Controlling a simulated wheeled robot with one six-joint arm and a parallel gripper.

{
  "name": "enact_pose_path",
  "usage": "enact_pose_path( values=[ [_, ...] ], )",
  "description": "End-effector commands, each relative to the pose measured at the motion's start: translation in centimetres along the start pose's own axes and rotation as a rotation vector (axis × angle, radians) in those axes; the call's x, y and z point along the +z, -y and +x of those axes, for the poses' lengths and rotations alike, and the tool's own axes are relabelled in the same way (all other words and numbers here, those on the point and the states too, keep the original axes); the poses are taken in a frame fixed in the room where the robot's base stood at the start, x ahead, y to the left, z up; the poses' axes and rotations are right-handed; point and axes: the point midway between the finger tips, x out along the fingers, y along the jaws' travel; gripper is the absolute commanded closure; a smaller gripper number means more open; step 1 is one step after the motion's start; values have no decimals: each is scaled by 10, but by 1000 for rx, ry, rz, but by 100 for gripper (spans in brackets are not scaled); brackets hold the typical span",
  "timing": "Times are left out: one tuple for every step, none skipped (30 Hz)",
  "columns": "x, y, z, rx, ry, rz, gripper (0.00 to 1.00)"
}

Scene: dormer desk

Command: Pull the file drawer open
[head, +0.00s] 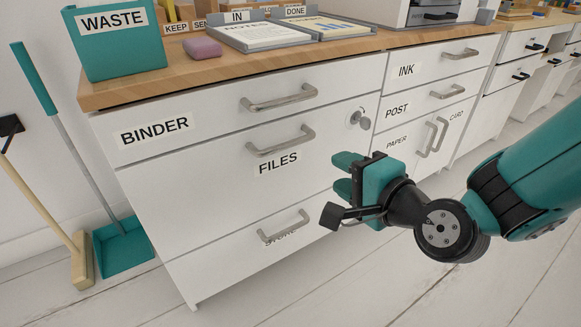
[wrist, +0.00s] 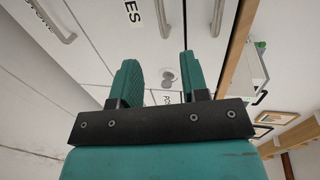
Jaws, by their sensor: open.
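The file drawer (head: 235,175) is the white middle front labelled FILES, and it looks shut, flush with its neighbours. Its grey bar handle (head: 281,141) runs across it above the label. Part of this handle (wrist: 162,18) shows at the top of the wrist view, beside the end of the label. My gripper (head: 340,175) is open and empty, right of and lower than the handle in the head view, apart from it. In the wrist view its two teal fingers (wrist: 158,62) stand well apart with nothing between them touching.
The BINDER drawer handle (head: 279,97) is above and the STORE drawer handle (head: 284,227) below. A round lock with a key (head: 358,119) sits at the right. A teal waste bin (head: 115,42) stands on the worktop. A broom (head: 45,210) and dustpan (head: 122,245) stand at left.

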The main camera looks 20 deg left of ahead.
Motion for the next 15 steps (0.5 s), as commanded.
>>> enact_pose_path(
  values=[
    [0, -5, 3, -6, -4, 8, 59],
    [0, -4, 4, -8, -5, 10, 59],
    [0, -4, 7, -10, -5, 10, 59],
    [1, -3, 9, -10, -4, 12, 59],
    [1, -2, 13, -10, -4, 10, 59],
    [1, -1, 18, -10, -4, 10, 59],
    [1, -1, 23, -10, -4, 9, 59],
    [1, 0, 29, -11, -4, 8, 59],
    [1, -1, 37, -11, -4, 7, 59],
    [1, -2, 44, -11, -3, 7, 59],
    [1, -2, 51, -11, -2, 7, 59],
    [1, -2, 60, -12, -4, 7, 59],
    [1, -3, 67, -11, -4, 7, 59],
    [1, -4, 75, -12, -3, 8, 59],
    [1, -4, 84, -11, -3, 8, 59]
  ],
)
